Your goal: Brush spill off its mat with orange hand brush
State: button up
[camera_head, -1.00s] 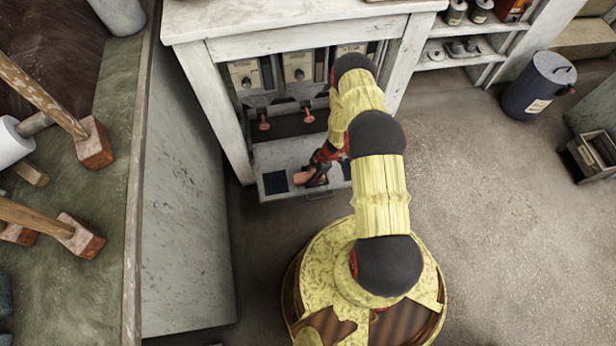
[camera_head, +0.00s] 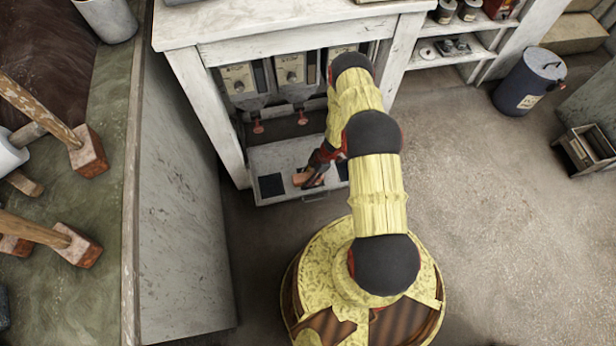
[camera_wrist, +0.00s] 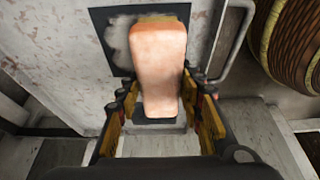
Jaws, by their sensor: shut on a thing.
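The orange hand brush (camera_wrist: 160,65) is between the fingers of my gripper (camera_wrist: 158,105), which is shut on it. A pale grey powdery spill (camera_wrist: 117,48) shows on that mat left of the brush. Whether the bristles touch the mat is hidden. In the head view the brush (camera_head: 303,179) is low over the pale tray of the cabinet, with my gripper (camera_head: 315,174) above it. A dark mat (camera_head: 270,186) lies left of the brush, and another (camera_head: 343,171) partly shows to the right.
The tray (camera_head: 288,158) juts from the white cabinet (camera_head: 215,115), below several dispensers (camera_head: 292,75) with red knobs. A handle (camera_wrist: 237,45) runs along the tray's edge. A workbench with mallets (camera_head: 88,150) stands left. A blue bin (camera_head: 528,82) stands right on open floor.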

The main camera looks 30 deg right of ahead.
jog(key=shift+f, duration=0.65)
jog(key=shift+s+d+r+b, duration=0.15)
jog(key=shift+d+b, duration=0.15)
jog(key=shift+d, duration=0.3)
jog(key=shift+s+d, duration=0.15)
jog(key=shift+d, duration=0.3)
jog(key=shift+a, duration=0.1)
jog(key=shift+w+a, duration=0.2)
jog(key=shift+a, duration=0.45)
jog(key=shift+w+a, duration=0.2)
jog(key=shift+a, duration=0.5)
jog(key=shift+w+a, duration=0.2)
jog(key=shift+a, duration=0.45)
jog(key=shift+d, duration=0.1)
